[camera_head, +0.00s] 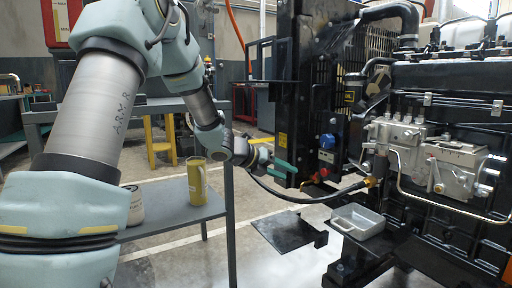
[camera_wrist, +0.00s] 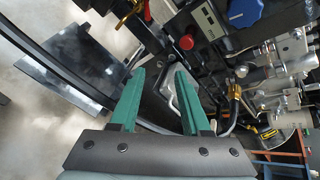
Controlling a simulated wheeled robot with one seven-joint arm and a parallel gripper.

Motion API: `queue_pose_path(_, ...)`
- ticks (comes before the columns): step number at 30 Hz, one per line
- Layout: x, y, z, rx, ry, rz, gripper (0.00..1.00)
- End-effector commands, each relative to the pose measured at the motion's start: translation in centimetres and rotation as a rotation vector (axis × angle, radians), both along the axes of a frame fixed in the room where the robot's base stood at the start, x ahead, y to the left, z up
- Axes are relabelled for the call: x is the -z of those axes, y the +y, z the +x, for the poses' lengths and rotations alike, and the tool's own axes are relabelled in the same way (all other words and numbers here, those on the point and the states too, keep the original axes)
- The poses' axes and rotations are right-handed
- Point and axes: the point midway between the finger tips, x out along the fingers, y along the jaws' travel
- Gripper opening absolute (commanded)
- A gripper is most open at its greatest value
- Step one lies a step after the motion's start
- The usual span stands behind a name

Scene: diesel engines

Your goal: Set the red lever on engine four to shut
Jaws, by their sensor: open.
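The engine (camera_head: 440,110) fills the right of the head view, with no readable number on it. A small red part (camera_head: 322,172) shows low on its dark panel, below a blue knob (camera_head: 327,141). The wrist view shows a round red button (camera_wrist: 187,42) beside the blue knob (camera_wrist: 245,12), and a brass fitting (camera_wrist: 138,8) at the top. I cannot clearly make out a red lever. My gripper (camera_head: 283,168) is just left of the panel's lower part, at about the red part's height. In the wrist view, its green fingers (camera_wrist: 160,72) are apart with nothing held between them.
A black hose (camera_head: 300,199) loops below my gripper to a brass connector (camera_head: 371,182) on the engine. A silver tray (camera_head: 357,221) sits at the engine's base. A grey table (camera_head: 170,222) at left carries a yellow jug (camera_head: 197,182) and a pale can (camera_head: 135,205).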

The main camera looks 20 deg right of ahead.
Motion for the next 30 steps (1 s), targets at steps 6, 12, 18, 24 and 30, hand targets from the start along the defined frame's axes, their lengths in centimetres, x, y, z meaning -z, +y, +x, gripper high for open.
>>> queue_pose_path(6,-2.6,3.2,-1.4,0.134,-0.165,0.126,0.47)
queue_pose_path(12,-4.3,6.2,-2.7,0.266,-0.308,0.237,0.47)
queue_pose_path(18,-5.4,8.7,-3.7,0.385,-0.421,0.321,0.47)
queue_pose_path(24,-5.8,10.1,-4.2,0.451,-0.479,0.365,0.47)
queue_pose_path(30,-5.7,10.4,-4.3,0.466,-0.492,0.375,0.47)
